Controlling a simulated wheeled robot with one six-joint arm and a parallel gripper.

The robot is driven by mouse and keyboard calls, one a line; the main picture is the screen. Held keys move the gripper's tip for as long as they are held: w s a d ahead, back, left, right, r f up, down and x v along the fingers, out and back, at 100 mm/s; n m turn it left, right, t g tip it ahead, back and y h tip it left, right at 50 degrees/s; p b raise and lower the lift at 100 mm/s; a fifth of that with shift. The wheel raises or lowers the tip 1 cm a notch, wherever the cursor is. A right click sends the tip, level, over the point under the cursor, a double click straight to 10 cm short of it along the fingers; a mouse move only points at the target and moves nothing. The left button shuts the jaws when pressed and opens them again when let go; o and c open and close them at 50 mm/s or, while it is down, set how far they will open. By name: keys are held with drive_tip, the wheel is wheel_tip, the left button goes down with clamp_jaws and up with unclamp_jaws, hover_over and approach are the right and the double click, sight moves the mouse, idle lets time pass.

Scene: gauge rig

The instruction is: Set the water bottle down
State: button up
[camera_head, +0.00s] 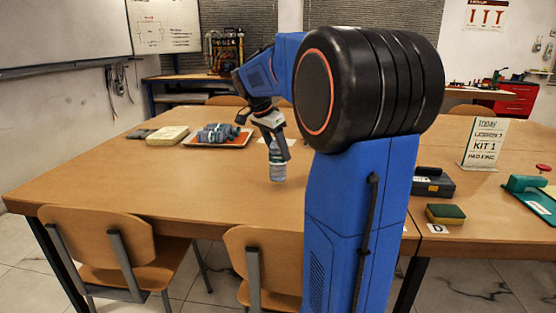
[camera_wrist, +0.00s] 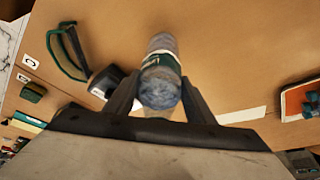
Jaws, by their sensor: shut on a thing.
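The water bottle (camera_head: 277,163) is clear with a dark label and stands upright in the head view, at or just above the wooden table (camera_head: 150,185). I cannot tell whether its base touches the table. My gripper (camera_head: 278,143) is shut on the upper part of the bottle. In the wrist view the bottle (camera_wrist: 160,75) lies between the two dark fingers of my gripper (camera_wrist: 158,98), seen from its cap end. The lower part of the bottle is clear of the fingers.
A tray (camera_head: 243,140) with several bottles lies left of my gripper, beside a pale block (camera_head: 168,134). A black case (camera_head: 433,182), a sponge (camera_head: 445,214), a sign (camera_head: 484,144) and a green tool (camera_head: 527,184) are at the right. Chairs (camera_head: 118,250) stand in front.

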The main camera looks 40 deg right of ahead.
sight(278, 158)
drive_tip(key=shift+f, duration=1.6)
drive_tip(key=o, duration=1.3)
drive_tip(key=shift+f, duration=0.1)
drive_tip(key=shift+o, duration=0.2)
drive_tip(key=v, duration=1.2)
